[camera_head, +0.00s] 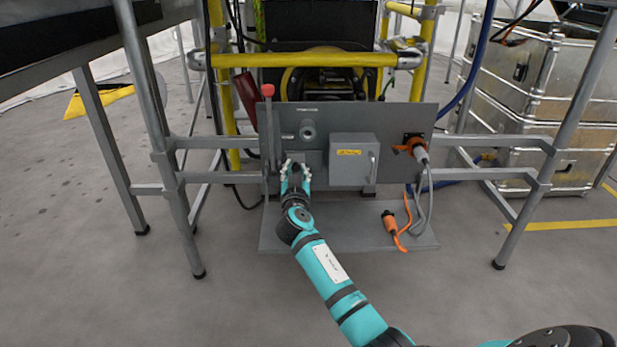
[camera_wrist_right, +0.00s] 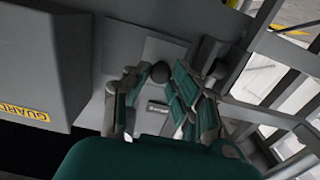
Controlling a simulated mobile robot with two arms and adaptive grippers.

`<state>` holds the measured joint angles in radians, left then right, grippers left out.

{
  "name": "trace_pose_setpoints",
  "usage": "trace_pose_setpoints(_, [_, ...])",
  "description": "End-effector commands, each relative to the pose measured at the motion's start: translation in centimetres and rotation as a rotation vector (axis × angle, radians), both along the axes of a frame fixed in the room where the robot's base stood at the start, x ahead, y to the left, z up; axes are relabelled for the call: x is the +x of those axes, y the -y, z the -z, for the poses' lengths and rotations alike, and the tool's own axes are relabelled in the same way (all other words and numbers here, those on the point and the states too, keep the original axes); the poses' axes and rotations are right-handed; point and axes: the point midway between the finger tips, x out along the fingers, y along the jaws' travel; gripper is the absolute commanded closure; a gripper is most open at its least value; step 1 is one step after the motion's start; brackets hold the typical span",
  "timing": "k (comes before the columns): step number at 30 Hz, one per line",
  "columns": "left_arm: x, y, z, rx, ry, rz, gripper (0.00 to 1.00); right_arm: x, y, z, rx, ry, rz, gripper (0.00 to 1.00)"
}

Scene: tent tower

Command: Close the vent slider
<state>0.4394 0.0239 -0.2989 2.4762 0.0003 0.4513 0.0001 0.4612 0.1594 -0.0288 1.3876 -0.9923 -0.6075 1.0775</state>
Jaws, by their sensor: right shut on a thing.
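My right gripper (camera_head: 295,171) is at the lower left part of the grey panel (camera_head: 350,118), left of the grey box. In the right wrist view, a dark round knob (camera_wrist_right: 158,73) sits between the fingertips of the gripper (camera_wrist_right: 153,80), which is shut on it. The knob appears to be the vent slider's. A grey plate (camera_wrist_right: 166,50) lies behind it, and a small label (camera_wrist_right: 157,107) shows between the fingers. The fingers hide much of the slider, so its position along its travel cannot be told. My left gripper is not in view.
The grey box (camera_head: 352,160) with a yellow label stands out close right of my gripper. A red-tipped lever (camera_head: 268,95) rises close left. An orange plug (camera_head: 412,147) is on the panel's right; an orange connector (camera_head: 390,221) lies on the base plate (camera_head: 345,238). Metal frames flank both sides.

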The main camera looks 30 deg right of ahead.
Motion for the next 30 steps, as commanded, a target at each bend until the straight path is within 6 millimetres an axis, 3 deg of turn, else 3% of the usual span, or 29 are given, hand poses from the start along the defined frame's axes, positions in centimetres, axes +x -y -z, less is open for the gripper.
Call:
trace_pose_setpoints(10, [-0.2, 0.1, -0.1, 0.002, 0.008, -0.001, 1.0, 0.4, -0.8, 0.1, 0.0, -0.004, -0.005, 1.0])
trace_pose_setpoints(11, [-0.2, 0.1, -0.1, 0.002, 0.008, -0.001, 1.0, 0.4, -0.8, 0.1, 0.0, -0.004, -0.006, 0.76])
trace_pose_setpoints(13, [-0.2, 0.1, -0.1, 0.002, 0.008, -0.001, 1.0, 0.4, -0.8, 0.1, 0.001, -0.003, -0.006, 0.69])
trace_pose_setpoints(23, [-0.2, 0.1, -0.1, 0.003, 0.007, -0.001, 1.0, 0.1, -0.9, 0.1, 0.0, -0.002, -0.005, 0.69])
trace_pose_setpoints(30, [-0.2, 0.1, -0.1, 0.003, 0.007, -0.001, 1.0, -3.0, -2.9, 0.2, 0.003, -0.003, -0.005, 0.69])
